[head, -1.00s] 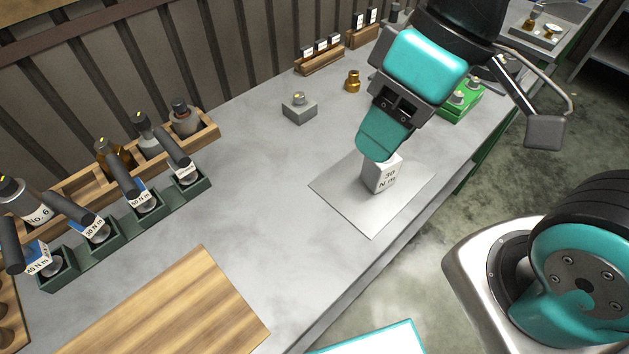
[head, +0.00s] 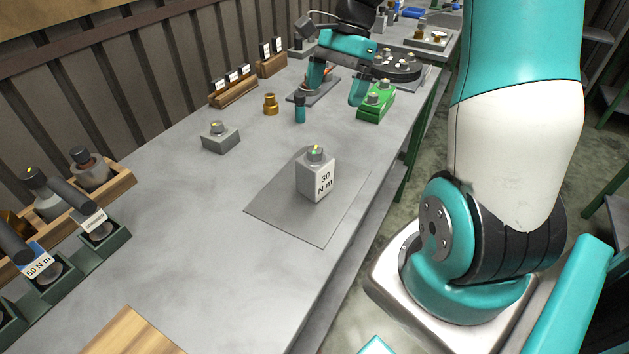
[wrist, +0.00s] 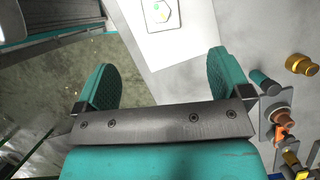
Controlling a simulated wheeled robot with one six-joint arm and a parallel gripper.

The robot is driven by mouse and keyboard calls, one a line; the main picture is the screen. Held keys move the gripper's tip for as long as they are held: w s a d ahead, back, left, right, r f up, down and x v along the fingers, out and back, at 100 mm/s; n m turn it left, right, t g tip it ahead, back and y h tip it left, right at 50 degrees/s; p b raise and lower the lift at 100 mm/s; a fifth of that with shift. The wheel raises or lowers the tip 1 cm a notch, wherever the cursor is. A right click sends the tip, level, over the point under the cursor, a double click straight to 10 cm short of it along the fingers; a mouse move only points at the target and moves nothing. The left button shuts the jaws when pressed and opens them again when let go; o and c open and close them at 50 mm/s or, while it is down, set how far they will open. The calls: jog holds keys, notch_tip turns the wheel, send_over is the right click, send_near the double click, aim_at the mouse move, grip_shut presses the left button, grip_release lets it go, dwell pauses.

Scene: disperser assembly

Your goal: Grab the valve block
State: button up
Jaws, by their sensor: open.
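No part is labelled as the valve block, so I cannot tell for certain which one it is. A green block (head: 374,104) with round metal fittings on top sits near the right edge of the bench. My gripper (head: 337,84) is open and empty, its right finger beside and partly in front of that block. The wrist view shows both spread teal fingers (wrist: 160,80) with nothing between them. A pale block marked 30 N m (head: 316,178) stands upright on the grey mat; its hexagon top shows in the wrist view (wrist: 160,13). A small grey block (head: 220,138) stands further left.
The mat (head: 285,215) lies mid-bench with clear bench around it. A brass fitting (head: 271,105) and a dark teal cylinder (head: 300,110) stand left of my gripper. A wooden rack (head: 232,91) is by the wall. A round dark tray (head: 398,68) lies behind.

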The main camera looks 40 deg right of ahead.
send_near(315, 160)
jog(key=x, duration=0.3)
jog(key=w+x, duration=0.1)
jog(key=x, duration=0.1)
jog(key=shift+d+f, duration=0.2)
jog(key=shift+f, duration=0.05)
jog(key=shift+d+x, duration=0.2)
jog(key=shift+x, duration=1.2)
jog(key=shift+d+x, duration=0.25)
jog(key=shift+x, duration=1.2)
jog(key=shift+w+f, duration=0.1)
jog(key=shift+f, duration=0.05)
jog(key=c, duration=1.7)
